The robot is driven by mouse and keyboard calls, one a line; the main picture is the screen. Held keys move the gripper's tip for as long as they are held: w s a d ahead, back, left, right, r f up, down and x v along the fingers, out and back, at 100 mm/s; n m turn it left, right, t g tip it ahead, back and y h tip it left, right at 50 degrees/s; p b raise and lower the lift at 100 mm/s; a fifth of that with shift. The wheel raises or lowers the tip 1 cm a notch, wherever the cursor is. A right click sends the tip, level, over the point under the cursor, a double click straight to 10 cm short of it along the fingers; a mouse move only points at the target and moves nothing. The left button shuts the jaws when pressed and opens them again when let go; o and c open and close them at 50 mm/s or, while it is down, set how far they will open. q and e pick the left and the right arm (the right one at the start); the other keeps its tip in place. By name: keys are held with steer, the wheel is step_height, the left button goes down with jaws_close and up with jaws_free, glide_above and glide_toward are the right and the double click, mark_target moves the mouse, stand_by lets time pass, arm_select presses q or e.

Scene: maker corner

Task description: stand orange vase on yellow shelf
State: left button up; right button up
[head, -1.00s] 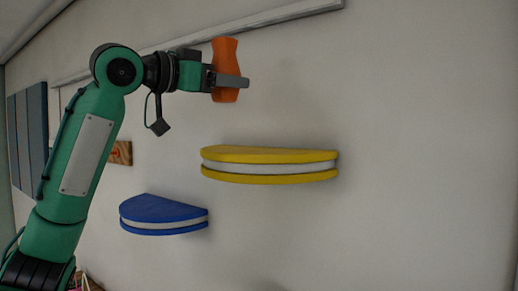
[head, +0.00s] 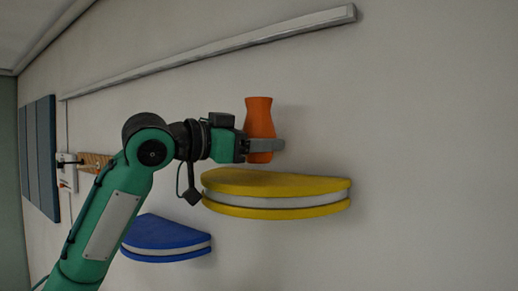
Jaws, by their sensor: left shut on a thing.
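The orange vase (head: 260,118) is upright in my left gripper (head: 264,146), which is shut around its lower part. The yellow shelf (head: 276,185) is a half-round board with a pale band along its edge, fixed to the wall. The vase is above the shelf's left-middle part, with its base a little above or near the top surface; I cannot tell whether they touch. My right gripper is not in view.
A blue shelf (head: 165,237) is on the wall lower left. A long pale rail (head: 220,48) runs along the wall above. A dark slatted panel (head: 38,160) and a wooden piece (head: 95,162) are at the left. The yellow shelf's top looks clear.

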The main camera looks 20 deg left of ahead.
arm_select(q)
steer(key=shift+s+a+f, duration=0.1)
steer(key=shift+f, duration=0.35)
steer(key=shift+s+a+f+p, duration=0.1)
steer(key=shift+s+f+p, duration=0.05)
steer(key=shift+f+p, duration=0.2)
steer(key=shift+f, duration=0.4)
steer(key=o, duration=0.6)
steer(key=shift+f, duration=0.1)
steer(key=o, duration=0.5)
steer(key=shift+c, duration=0.2)
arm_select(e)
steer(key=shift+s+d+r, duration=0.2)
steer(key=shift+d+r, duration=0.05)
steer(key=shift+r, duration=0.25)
